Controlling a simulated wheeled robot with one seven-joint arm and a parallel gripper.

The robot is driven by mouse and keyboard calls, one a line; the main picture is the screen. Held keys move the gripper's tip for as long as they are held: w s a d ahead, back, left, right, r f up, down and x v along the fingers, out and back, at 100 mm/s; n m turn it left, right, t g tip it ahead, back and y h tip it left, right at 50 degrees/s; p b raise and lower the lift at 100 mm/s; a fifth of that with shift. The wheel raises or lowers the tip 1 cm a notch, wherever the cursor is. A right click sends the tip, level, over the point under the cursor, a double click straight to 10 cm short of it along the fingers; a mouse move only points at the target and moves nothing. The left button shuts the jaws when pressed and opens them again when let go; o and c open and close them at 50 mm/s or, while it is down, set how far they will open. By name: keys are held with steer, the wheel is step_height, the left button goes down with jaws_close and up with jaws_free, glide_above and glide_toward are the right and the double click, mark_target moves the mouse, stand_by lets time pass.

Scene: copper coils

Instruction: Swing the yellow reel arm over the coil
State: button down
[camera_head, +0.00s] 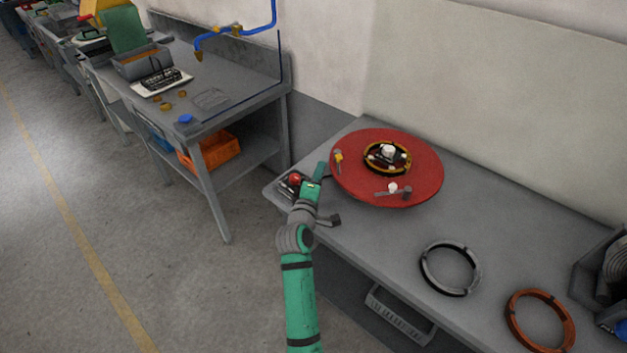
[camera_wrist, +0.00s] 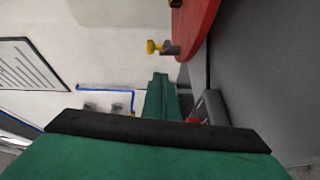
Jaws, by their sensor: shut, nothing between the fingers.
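A red reel disc (camera_head: 432,170) lies on the grey bench. A dark ring-shaped coil with yellowish edges (camera_head: 372,163) sits around its hub. The yellow reel arm (camera_head: 338,157) is at the disc's left edge, away from the coil. Its yellow knob (camera_wrist: 152,46) shows in the wrist view beside the red disc. A second, grey arm (camera_head: 393,192) with a white knob lies near the disc's front edge. My green gripper (camera_head: 321,170) is shut and empty, just left of the disc and apart from the yellow arm. Its fingers also show in the wrist view (camera_wrist: 161,82).
A control box with a red button (camera_head: 295,178) sits beside my gripper at the bench's left end. A grey ring (camera_head: 430,278) and a copper-coloured ring (camera_head: 515,320) lie toward the right. Another workbench (camera_head: 240,95) stands at the back left. Bare bench lies between disc and rings.

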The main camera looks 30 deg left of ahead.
mark_target(361, 176)
steer(key=shift+w+d+f, duration=0.1)
steer(key=shift+w+d, duration=0.2)
steer(key=shift+d, duration=0.45)
steer(key=shift+w+d+f, duration=0.1)
steer(key=shift+w+d, duration=0.2)
steer(key=shift+d, duration=0.45)
steer(key=shift+d, duration=0.2)
steer(key=shift+w+d, duration=0.35)
steer(key=shift+d, duration=0.3)
steer(key=shift+w+d, duration=0.35)
steer(key=shift+d, duration=0.3)
steer(key=shift+w+d, duration=0.35)
steer(key=shift+d, duration=0.3)
steer(key=shift+w+d, duration=1.05)
steer(key=shift+w, duration=0.1)
steer(key=shift+w+d, duration=0.25)
steer(key=shift+w, duration=0.35)
steer(key=shift+w+d, duration=0.2)
steer(key=shift+w, duration=0.5)
steer(key=shift+d, duration=0.1)
